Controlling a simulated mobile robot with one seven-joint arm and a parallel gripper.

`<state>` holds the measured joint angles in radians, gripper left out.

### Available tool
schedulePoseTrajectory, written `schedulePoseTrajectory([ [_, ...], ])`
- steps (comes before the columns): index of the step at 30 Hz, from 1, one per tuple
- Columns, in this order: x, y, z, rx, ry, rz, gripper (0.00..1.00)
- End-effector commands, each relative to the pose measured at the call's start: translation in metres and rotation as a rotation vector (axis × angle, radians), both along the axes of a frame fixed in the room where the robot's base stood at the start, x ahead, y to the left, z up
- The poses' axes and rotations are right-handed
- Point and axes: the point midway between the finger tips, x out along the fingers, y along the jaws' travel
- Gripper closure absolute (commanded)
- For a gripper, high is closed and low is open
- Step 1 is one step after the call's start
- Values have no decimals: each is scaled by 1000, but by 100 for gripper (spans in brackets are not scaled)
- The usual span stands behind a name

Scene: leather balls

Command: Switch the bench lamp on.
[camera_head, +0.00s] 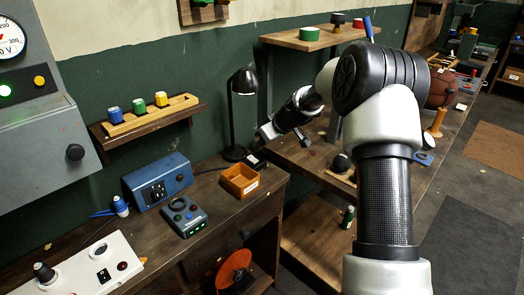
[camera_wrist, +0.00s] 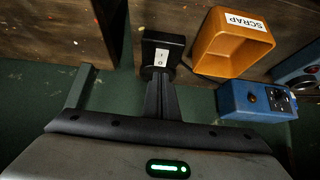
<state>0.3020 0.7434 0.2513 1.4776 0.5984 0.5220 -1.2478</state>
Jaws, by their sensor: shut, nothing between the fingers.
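The black bench lamp (camera_head: 243,82) stands at the back of the workbench against the green wall. Its shade looks dark, with no glow below it. Next to its base is a small black box (camera_head: 254,160). In the wrist view a black box (camera_wrist: 151,44) carries a white rocker switch (camera_wrist: 160,57). My gripper (camera_head: 263,137) reaches in from the right, close to the lamp's base and the box. In the wrist view my gripper (camera_wrist: 160,76) is shut and empty, its fingertips right at the switch's near edge. I cannot tell whether they touch it.
An orange bin marked SCRAP (camera_head: 239,180) stands just beside the black box. A wall shelf (camera_head: 150,124) with coloured pieces hangs above. A second bench (camera_head: 300,155) stands at right.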

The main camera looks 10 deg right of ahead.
Motion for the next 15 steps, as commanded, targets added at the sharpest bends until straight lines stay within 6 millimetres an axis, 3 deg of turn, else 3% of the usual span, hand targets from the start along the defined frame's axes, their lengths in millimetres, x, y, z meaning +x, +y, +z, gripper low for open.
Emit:
schedulePoseTrajectory([
  [1, -1, 1, 16, -2, -5, 0, 100],
  [9, -42, -31, 48, 0, -1, -3, 100],
  [15, -59, -43, 64, 0, -1, -2, 100],
])
